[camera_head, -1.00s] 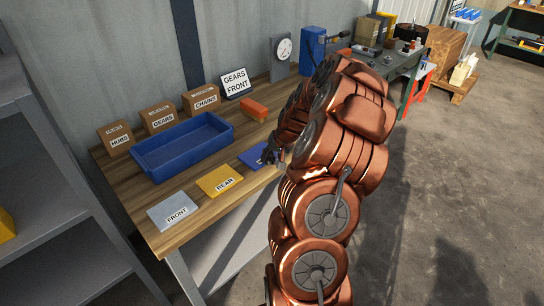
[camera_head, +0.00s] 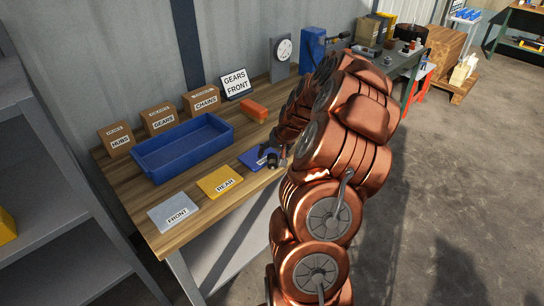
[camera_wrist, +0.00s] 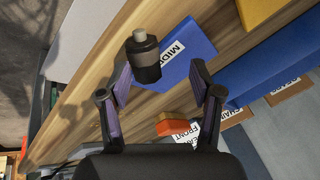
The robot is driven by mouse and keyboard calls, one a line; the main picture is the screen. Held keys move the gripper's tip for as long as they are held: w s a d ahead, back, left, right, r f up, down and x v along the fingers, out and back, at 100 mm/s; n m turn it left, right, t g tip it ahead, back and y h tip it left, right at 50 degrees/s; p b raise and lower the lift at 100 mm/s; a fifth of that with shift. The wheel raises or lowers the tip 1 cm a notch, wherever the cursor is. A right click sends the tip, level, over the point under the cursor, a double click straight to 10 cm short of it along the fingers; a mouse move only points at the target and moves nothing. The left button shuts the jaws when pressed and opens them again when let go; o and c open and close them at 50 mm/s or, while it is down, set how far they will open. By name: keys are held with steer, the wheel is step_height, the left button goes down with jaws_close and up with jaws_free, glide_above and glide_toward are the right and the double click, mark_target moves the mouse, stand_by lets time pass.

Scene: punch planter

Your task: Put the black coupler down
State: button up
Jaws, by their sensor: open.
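The black coupler (camera_wrist: 146,62) is a dark cylinder with a pale tip. In the wrist view it stands at the edge of the blue plate (camera_wrist: 182,58), whose label is partly covered. The coupler lies just beyond my gripper (camera_wrist: 161,74), closer to the left finger. The fingers are spread, with a clear gap around the coupler. In the head view a small dark shape, seemingly the coupler (camera_head: 272,160), shows at the right edge of the blue plate (camera_head: 250,159). My arm hides most of the gripper there.
A yellow REAR plate (camera_head: 218,181) and a grey FRONT plate (camera_head: 172,212) lie to the left on the wooden bench. Behind them are a blue tray (camera_head: 150,163) and labelled boxes. An orange block (camera_head: 253,109) and a GEARS FRONT sign (camera_head: 236,83) stand farther back.

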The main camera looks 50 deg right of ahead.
steer(key=b+v, duration=0.1)
steer(key=v, duration=1)
